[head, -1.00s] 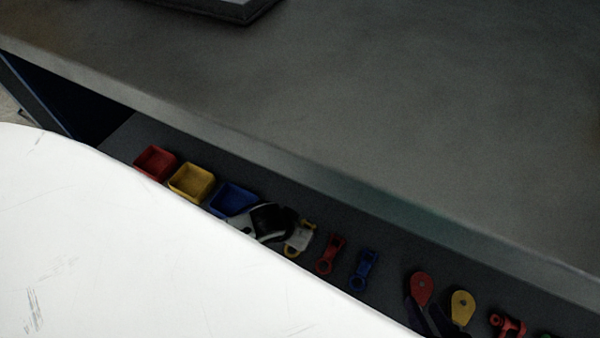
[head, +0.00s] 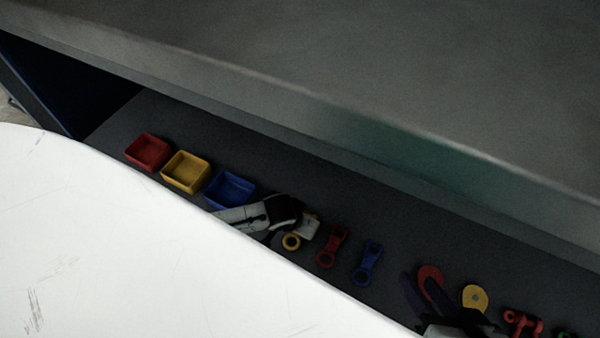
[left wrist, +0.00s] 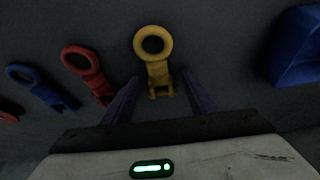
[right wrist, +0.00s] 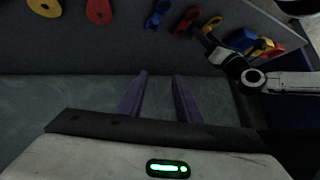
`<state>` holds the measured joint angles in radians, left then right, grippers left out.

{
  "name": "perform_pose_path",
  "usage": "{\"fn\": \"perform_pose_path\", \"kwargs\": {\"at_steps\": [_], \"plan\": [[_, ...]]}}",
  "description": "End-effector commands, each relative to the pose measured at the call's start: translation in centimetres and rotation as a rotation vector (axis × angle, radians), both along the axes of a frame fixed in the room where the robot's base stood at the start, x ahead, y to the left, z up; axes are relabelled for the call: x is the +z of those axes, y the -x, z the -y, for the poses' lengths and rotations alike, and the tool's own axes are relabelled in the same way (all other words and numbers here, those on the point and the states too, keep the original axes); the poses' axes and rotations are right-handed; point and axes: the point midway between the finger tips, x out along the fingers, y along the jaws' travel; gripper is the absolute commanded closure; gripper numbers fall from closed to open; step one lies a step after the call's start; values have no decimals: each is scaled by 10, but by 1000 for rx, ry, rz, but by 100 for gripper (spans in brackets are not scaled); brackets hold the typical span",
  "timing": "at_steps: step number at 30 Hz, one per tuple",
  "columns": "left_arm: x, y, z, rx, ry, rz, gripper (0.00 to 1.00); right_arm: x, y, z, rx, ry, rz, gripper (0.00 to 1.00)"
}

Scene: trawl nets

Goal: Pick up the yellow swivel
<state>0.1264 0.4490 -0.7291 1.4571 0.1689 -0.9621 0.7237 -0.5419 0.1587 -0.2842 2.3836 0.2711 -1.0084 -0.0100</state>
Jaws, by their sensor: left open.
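The yellow swivel (left wrist: 155,62) lies on the dark shelf, its ring away from my left gripper and its forked end toward it. In the left wrist view my left gripper (left wrist: 160,77) is open, with one finger on each side of the forked end. In the right wrist view the swivel (right wrist: 213,22) is small, near the top. My right gripper (right wrist: 160,74) is open and empty; in the head view its fingers (head: 423,280) are by the red pulley.
A red swivel (head: 331,247) and a blue swivel (head: 367,264) lie to the right. A red bin (head: 147,153), a yellow bin (head: 185,172) and a blue bin (head: 229,190) stand to the left. A red pulley (head: 430,272) and a yellow pulley (head: 475,298) lie further right. A grey upper surface (head: 330,60) overhangs the shelf.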

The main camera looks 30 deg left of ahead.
Motion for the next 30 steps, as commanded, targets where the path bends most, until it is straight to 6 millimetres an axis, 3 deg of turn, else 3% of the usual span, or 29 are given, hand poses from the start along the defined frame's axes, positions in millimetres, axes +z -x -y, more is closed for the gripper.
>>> {"fn": "perform_pose_path", "kwargs": {"at_steps": [2, 9, 12, 20, 24, 27, 30], "plan": [[1, 0, 0, 0, 1, 0, 47, 0, 0, 0, 0, 0, 0, 69], [1, 0, 0, 0, 0, 0, 88, 0, 0, 0, 0, 1, -1, 69], [1, 0, 0, 0, 0, 0, 100, 0, 0, 0, 0, 1, -1, 69], [5, -1, 1, -1, 2, 3, 100, 2, 0, 1, -1, 3, 0, 69], [24, -1, 1, -1, 2, 3, 100, 8, 1, 5, -2, 29, -8, 69], [46, -1, 1, 0, 2, 4, 100, -11, 5, 13, -1, 84, -63, 69], [66, -1, 1, 0, 2, 4, 100, -16, 9, 20, -7, 117, -84, 69]]}}
